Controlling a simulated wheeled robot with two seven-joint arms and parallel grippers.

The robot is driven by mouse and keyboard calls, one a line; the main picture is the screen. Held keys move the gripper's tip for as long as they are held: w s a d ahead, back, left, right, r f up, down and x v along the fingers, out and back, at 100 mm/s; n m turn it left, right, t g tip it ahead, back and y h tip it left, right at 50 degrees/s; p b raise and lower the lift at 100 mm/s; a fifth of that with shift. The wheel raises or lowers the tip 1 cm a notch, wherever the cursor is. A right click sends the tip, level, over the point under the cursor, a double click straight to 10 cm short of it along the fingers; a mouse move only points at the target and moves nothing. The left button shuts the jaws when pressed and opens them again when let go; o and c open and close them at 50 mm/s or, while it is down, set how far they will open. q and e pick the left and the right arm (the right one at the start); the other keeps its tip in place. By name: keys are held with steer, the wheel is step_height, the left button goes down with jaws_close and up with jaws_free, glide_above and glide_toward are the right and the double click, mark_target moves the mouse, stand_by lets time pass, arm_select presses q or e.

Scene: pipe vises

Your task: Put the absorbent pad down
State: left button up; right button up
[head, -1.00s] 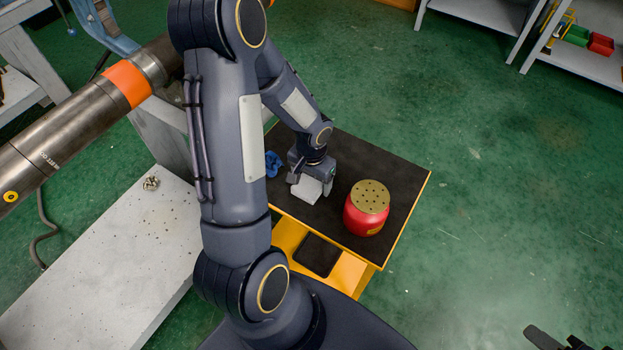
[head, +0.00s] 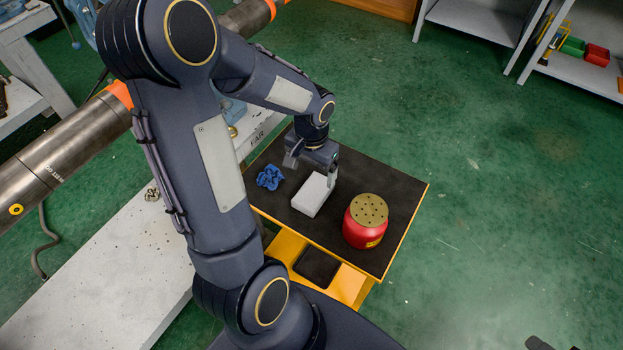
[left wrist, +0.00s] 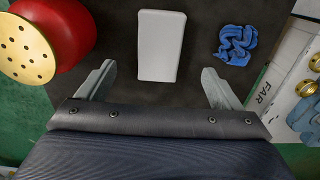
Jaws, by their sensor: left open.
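The absorbent pad (head: 312,194) is a white block lying on the black top of the yellow cart (head: 345,176). My left gripper (head: 312,172) is open just behind the pad, clear of it. In the left wrist view the pad (left wrist: 160,46) lies beyond and between the spread fingers (left wrist: 158,86), touching neither. My right gripper does not show clearly; only a dark piece of it may be at the bottom right edge of the head view.
A red can with a perforated brass top (head: 366,220) stands right of the pad. A crumpled blue cloth (head: 270,177) lies left of it. A white bench (head: 110,270) with a pipe over it is at the left. Green floor lies open to the right.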

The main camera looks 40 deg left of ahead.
arm_select(q)
steer(key=s+d+r+t+h, duration=0.3)
steer(key=s+d+r+t, duration=0.2)
steer(key=s+d+r, duration=0.6)
steer(key=shift+s+r+t+h, duration=0.35)
steer(key=shift+s+r, duration=0.7)
steer(key=shift+r, duration=0.5)
